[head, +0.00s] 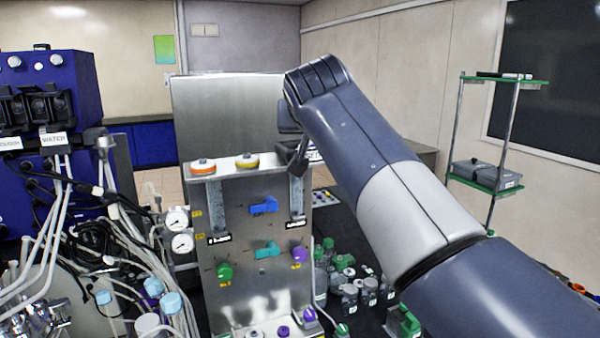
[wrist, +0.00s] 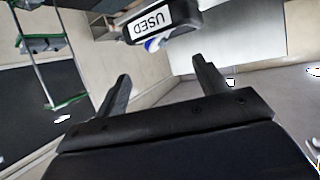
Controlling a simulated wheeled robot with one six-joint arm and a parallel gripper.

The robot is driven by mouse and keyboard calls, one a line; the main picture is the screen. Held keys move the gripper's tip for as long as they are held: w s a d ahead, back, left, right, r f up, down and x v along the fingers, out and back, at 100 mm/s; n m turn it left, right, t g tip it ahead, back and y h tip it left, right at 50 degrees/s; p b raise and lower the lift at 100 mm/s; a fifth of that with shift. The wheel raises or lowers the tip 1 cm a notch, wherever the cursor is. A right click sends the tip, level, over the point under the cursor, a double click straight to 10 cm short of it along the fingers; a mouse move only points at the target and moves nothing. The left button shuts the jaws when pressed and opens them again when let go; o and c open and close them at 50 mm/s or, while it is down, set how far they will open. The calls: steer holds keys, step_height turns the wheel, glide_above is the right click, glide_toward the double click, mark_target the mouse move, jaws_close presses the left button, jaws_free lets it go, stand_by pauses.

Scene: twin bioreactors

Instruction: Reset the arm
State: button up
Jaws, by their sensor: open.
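My arm reaches in from the lower right of the head view, over the bottles, with its end near the top of the metal valve panel (head: 245,215). My gripper (wrist: 163,80) shows in the wrist view with its two dark fingers apart and nothing between them. In the head view only a dark part of the gripper (head: 298,160) shows beside the panel's upper right corner; I cannot tell whether it touches. The rest of it is hidden by my arm. A dark holder with a "USED" label (wrist: 152,22) lies beyond the fingertips in the wrist view.
A blue bioreactor unit (head: 50,100) with tubing stands at the left. Several bottles (head: 350,290) stand on the dark surface right of the panel. A green-shelved rack (head: 485,180) stands at the right; it also shows in the wrist view (wrist: 45,42).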

steer(key=p+x, duration=0.2)
steer(key=x, duration=0.4)
steer(key=shift+w+r, duration=0.1)
steer(key=shift+w, duration=0.2)
step_height(320, 180, up, 3)
steer(key=shift+s+r, duration=0.1)
steer(key=shift+s, duration=0.1)
steer(key=shift+w+r, duration=0.1)
steer(key=shift+r, duration=0.7)
